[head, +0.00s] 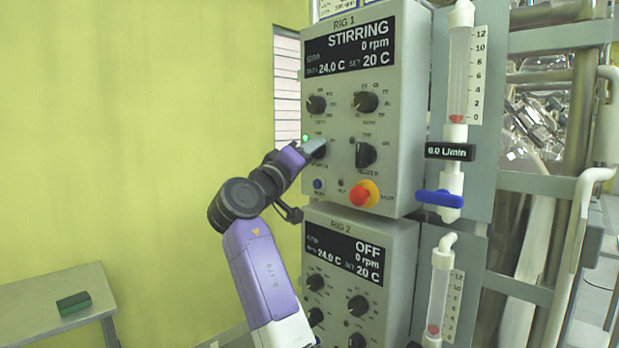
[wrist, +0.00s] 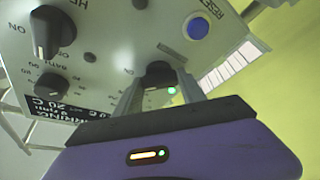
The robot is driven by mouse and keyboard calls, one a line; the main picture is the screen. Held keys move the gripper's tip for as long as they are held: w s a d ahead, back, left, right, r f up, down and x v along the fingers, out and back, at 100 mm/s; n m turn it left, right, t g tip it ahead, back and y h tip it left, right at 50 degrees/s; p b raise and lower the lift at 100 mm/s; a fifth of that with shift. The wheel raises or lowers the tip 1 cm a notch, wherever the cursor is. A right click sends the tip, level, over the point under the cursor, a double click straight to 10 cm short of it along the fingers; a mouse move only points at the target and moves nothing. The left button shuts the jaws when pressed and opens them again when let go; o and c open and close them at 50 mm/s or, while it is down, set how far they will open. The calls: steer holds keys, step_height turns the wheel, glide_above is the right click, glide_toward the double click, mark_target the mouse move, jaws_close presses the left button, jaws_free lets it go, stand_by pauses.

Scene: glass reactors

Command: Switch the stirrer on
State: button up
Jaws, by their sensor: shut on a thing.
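The grey RIG 1 control box (head: 342,83) hangs on the frame, with a dark display reading STIRRING, 0 rpm and 20 C set. My gripper (head: 316,147) reaches its left side and is shut on the dark lower-left rotary knob (head: 321,151). In the wrist view, my gripper (wrist: 161,82) has a finger on each side of this knob (wrist: 157,71). A green lamp (wrist: 172,90) is lit beside it; this lamp (head: 305,138) also shows in the head view. The label at the gripped knob is too small to read.
Close by are the heater knob (head: 365,155), a red emergency button (head: 364,194) and a blue reset button (head: 318,184). RIG 2 (head: 385,235), reading OFF, hangs below. A flow meter with a blue valve handle (head: 440,198) stands right. Free room lies left, above a table (head: 40,290).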

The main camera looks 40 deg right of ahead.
steer(key=m+b, duration=0.1)
steer(key=m+g+h+b, duration=0.1)
steer(key=m+b, duration=0.2)
steer(key=shift+w+f+g, duration=0.1)
steer(key=shift+f+g, duration=0.15)
steer(key=shift+g, duration=0.05)
steer(key=shift+r+m, duration=0.1)
steer(key=shift+m, duration=0.2)
steer(key=o, duration=1.4)
steer(key=shift+c, duration=0.2)
steer(key=shift+h, duration=0.3)
steer(key=b+v, duration=0.1)
steer(key=v, duration=0.6)
steer(key=shift+a, duration=0.4)
